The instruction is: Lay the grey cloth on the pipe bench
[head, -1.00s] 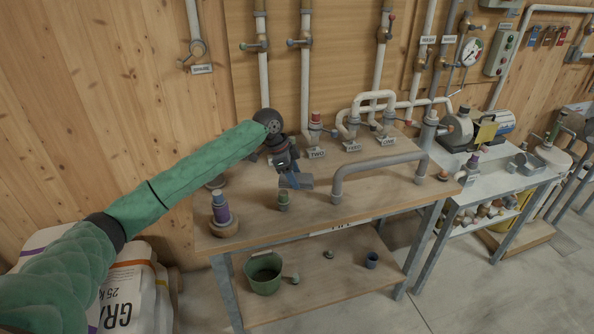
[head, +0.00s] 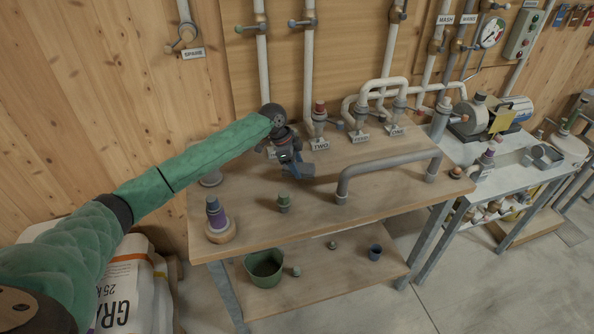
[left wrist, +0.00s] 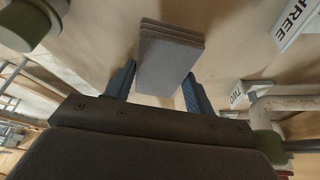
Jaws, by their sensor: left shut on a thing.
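The grey cloth (left wrist: 168,60) is a small folded stack between the two blue fingers of my left gripper (left wrist: 157,88) in the left wrist view. In the head view my left gripper (head: 294,166) is over the back left part of the pipe bench (head: 255,222), shut on the cloth, which is mostly hidden there by the fingers. The cloth is close to the wooden top; I cannot tell if it touches it. My right gripper is not in view.
A grey bent pipe (head: 385,162) stands to the right, and labelled valves (head: 360,122) line the back. A green bucket (head: 264,268) sits on the lower shelf.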

